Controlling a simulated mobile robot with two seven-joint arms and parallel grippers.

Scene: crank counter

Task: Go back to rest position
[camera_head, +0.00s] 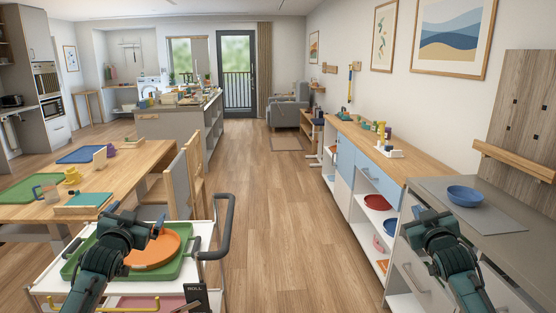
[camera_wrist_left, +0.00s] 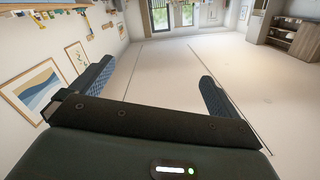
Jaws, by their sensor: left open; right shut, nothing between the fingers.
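My left gripper (camera_head: 137,214) is raised in front of the cart at the lower left of the head view. The left wrist view shows its two blue-padded fingers (camera_wrist_left: 155,88) spread wide with nothing between them. My right gripper (camera_head: 420,212) is at the lower right, in front of the grey counter, and it is shut and empty. Both arms are bent, with the forearms rising from the bottom edge of the head view. The right fingertips are small and partly hidden by the wrist.
A cart (camera_head: 205,232) with a green tray (camera_head: 188,267) and an orange plate (camera_head: 160,248) stands beneath my left arm. A blue bowl (camera_head: 466,195) sits on the grey counter (camera_head: 430,186) beside my right gripper. A wooden table (camera_head: 130,165) is at left. The middle floor (camera_head: 275,220) is clear.

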